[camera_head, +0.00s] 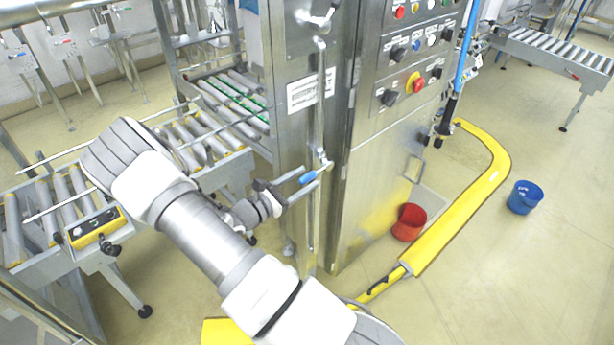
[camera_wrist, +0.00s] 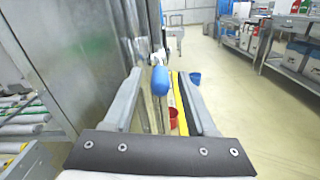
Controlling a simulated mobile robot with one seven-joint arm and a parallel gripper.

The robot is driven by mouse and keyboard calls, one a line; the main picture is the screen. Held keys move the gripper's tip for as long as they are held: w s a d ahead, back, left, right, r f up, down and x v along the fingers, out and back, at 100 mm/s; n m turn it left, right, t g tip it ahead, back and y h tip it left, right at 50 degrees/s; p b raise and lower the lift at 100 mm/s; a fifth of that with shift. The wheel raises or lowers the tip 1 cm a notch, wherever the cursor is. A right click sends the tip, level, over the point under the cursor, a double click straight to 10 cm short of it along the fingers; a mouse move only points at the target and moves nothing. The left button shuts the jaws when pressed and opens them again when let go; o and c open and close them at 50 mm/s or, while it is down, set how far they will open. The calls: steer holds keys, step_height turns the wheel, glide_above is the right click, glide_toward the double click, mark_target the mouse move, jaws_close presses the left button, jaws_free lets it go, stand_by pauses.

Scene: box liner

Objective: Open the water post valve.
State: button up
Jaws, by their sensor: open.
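The water post valve has a blue handle (camera_head: 307,177) on a thin vertical pipe (camera_head: 319,105) at the corner of the steel cabinet. In the wrist view the blue handle (camera_wrist: 160,81) lies between my two fingers, near the tips. My gripper (camera_head: 303,184) is open, with its fingertips at the handle. In the wrist view a gap shows between the handle and each finger of my gripper (camera_wrist: 158,84). Whether a finger touches the handle I cannot tell. The valve body is partly hidden behind the handle.
The steel cabinet (camera_head: 375,150) with knobs and buttons stands right of the pipe. A roller conveyor (camera_head: 190,145) is on the left. A red bucket (camera_head: 409,222), a yellow floor guard (camera_head: 465,205) and a blue bucket (camera_head: 524,197) are to the right. Open floor lies beyond.

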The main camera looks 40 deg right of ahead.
steer(key=shift+d, duration=0.75)
jaws_close()
steer(key=shift+w, duration=0.1)
stand_by(0.8)
